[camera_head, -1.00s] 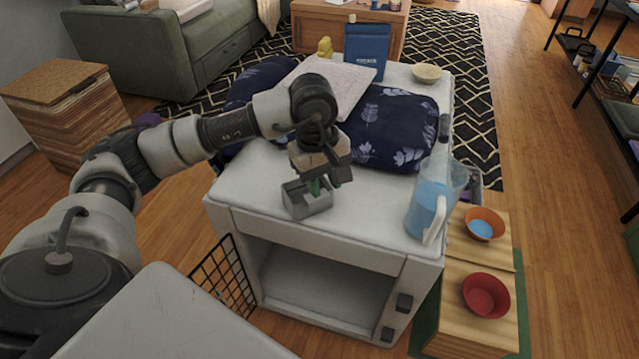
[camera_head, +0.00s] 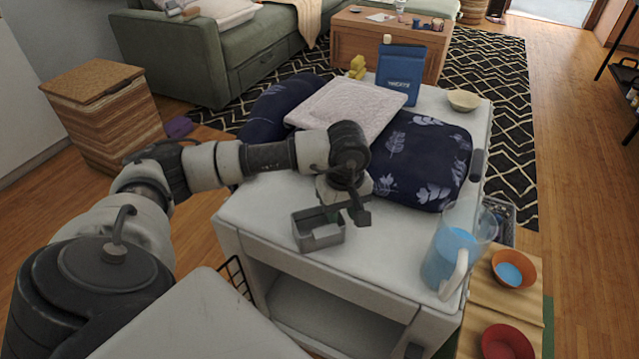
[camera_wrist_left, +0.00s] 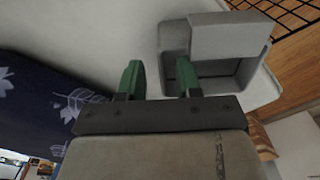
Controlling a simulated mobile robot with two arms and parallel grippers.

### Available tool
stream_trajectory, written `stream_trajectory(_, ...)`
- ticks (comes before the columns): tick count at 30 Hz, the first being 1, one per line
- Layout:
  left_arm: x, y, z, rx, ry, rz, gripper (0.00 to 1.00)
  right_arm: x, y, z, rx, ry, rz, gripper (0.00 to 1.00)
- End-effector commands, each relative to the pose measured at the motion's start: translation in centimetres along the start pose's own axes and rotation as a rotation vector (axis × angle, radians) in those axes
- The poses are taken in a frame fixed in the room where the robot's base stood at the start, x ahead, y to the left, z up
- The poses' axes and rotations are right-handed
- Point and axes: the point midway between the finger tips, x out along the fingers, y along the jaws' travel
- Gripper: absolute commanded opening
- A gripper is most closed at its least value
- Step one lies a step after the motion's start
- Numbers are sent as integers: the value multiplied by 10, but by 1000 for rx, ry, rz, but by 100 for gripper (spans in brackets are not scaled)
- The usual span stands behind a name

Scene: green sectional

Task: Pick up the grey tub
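The grey tub (camera_head: 306,240) is a small, open, box-shaped container standing upright near the front edge of the white cabinet top (camera_head: 262,215). It also shows in the left wrist view (camera_wrist_left: 228,36), at the upper right. My left gripper (camera_head: 346,212) points down at the tub's right side. In the left wrist view its two green fingers (camera_wrist_left: 158,78) are apart with nothing between their tips. One finger overlaps the tub's opening and the other is outside it, over the white top. I cannot tell whether either finger touches the tub. My right gripper is out of view.
A dark blue leaf-patterned cushion (camera_head: 425,165) lies behind the gripper, with a pale folded cloth (camera_head: 345,108) beside it. A pitcher of blue liquid (camera_head: 452,255) stands at the right front corner. A cream bowl (camera_head: 463,100) and blue bag (camera_head: 401,75) stand farther back.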

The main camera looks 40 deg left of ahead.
Motion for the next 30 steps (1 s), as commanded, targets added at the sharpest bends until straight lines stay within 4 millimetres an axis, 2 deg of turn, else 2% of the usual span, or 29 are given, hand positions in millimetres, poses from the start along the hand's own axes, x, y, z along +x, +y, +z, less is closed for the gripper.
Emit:
stream_trajectory(3,19,-2,0,-1,-1,-2,34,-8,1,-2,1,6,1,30)
stream_trajectory(6,27,-1,-1,-1,0,-1,34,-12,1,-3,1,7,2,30)
stream_trajectory(14,28,-1,-1,-1,1,0,34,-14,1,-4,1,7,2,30)
stream_trajectory(21,28,-1,0,0,0,0,0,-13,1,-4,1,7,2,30)
stream_trajectory(30,28,-1,0,0,0,1,0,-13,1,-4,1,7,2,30)
